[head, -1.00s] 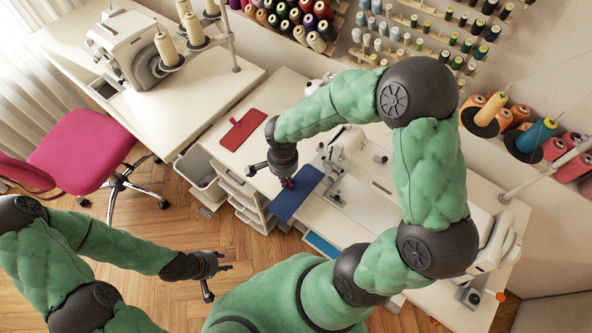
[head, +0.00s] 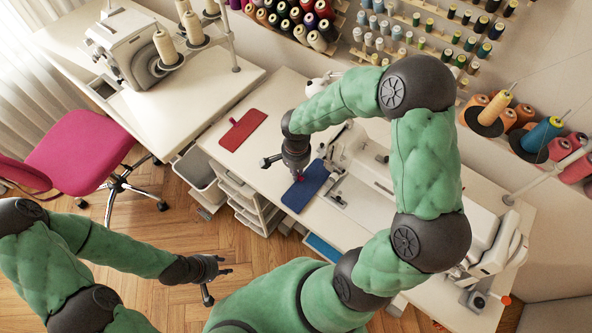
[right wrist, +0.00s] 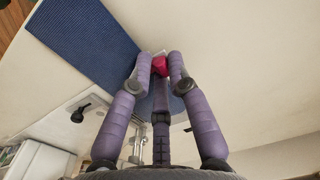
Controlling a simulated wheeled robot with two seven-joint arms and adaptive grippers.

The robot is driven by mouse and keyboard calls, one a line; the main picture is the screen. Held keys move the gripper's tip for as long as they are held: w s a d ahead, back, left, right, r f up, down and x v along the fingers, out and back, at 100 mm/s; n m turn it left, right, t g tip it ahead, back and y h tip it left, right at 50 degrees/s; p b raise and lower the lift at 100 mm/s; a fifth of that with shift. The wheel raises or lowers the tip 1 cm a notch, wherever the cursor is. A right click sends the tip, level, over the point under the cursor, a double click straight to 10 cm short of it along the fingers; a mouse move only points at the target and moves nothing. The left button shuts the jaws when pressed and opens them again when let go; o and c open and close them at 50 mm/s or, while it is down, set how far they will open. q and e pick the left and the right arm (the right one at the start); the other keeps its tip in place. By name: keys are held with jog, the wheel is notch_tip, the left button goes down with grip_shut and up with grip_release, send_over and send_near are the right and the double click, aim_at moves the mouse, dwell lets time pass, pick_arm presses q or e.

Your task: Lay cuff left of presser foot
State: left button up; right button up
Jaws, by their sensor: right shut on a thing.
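The blue cuff (head: 311,188) lies on or just above the white sewing table, tilted, beside the metal parts of the sewing machine (head: 337,165). My right gripper (head: 298,172) points down at the cuff and is shut on a small red piece at the cuff's edge. In the right wrist view its fingertips (right wrist: 160,66) close around this red piece (right wrist: 160,64), and the ribbed blue cuff (right wrist: 88,42) extends to the upper left. The presser foot cannot be made out clearly. My left gripper (head: 217,281) is open and empty over the floor.
A red piece with a tab (head: 243,130) lies on the table left of my right gripper. Drawers (head: 240,195) stand under the table. A second machine (head: 135,50) and pink chair (head: 82,150) are at left. Thread cones (head: 540,138) stand at the right.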

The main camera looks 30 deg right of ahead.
jog(key=shift+f, duration=0.1)
jog(key=shift+f, duration=0.1)
jog(key=o, duration=0.8)
jog(key=shift+r, duration=0.2)
notch_tip(320, 180, up, 12)
jog(key=p, duration=0.3)
jog(key=shift+p, duration=0.4)
